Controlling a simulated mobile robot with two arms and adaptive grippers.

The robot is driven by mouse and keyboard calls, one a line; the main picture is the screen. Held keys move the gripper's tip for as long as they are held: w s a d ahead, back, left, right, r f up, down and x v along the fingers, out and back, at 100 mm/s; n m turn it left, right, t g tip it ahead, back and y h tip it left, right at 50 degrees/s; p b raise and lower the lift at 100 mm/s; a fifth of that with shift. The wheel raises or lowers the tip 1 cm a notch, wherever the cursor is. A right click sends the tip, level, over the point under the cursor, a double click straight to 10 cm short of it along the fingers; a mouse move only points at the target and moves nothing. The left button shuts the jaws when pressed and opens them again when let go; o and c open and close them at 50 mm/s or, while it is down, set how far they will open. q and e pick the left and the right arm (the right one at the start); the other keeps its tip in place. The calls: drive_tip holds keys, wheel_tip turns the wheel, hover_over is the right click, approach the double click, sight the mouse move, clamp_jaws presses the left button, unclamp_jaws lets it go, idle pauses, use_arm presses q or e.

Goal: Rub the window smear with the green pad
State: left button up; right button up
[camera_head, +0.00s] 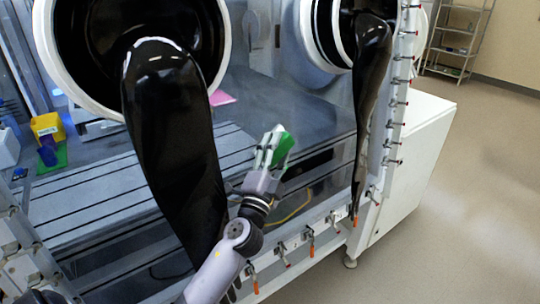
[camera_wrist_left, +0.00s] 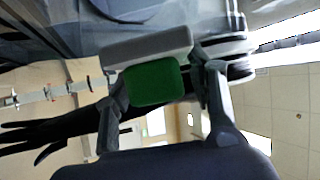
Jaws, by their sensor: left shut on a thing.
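The green pad (camera_head: 283,151) is held in my left gripper (camera_head: 267,150), in front of the lower part of the glovebox window (camera_head: 300,107), between the two black gloves. In the left wrist view the pad (camera_wrist_left: 152,84) is a green block against a pale grey backing (camera_wrist_left: 147,47), with the fingers of my left gripper (camera_wrist_left: 163,78) on either side. I cannot tell whether the pad touches the glass. The window looks hazy between the gloves, but I cannot make out a distinct smear. My right gripper is not in view.
A long black glove (camera_head: 175,130) hangs from the left port, close beside my left arm. Another glove (camera_head: 369,100) hangs at the right. Latches with orange tips (camera_head: 311,247) line the lower frame. Behind the glass are a yellow bin (camera_head: 47,127) and a pink sheet (camera_head: 221,98).

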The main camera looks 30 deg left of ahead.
sight(290, 146)
use_arm(q)
drive_tip(key=shift+w+d+f+b, duration=0.1)
drive_tip(key=shift+w+d+b, duration=0.25)
drive_tip(key=shift+w, duration=0.65)
drive_tip(key=shift+w+d+b, duration=0.15)
drive_tip(key=shift+w+d, duration=0.25)
drive_tip(key=shift+w, duration=0.6)
drive_tip(key=w, duration=0.1)
drive_tip(key=w+d+b, duration=0.1)
drive_tip(key=w, duration=0.1)
drive_tip(key=shift+w+d, duration=0.15)
drive_tip(key=shift+d, duration=0.05)
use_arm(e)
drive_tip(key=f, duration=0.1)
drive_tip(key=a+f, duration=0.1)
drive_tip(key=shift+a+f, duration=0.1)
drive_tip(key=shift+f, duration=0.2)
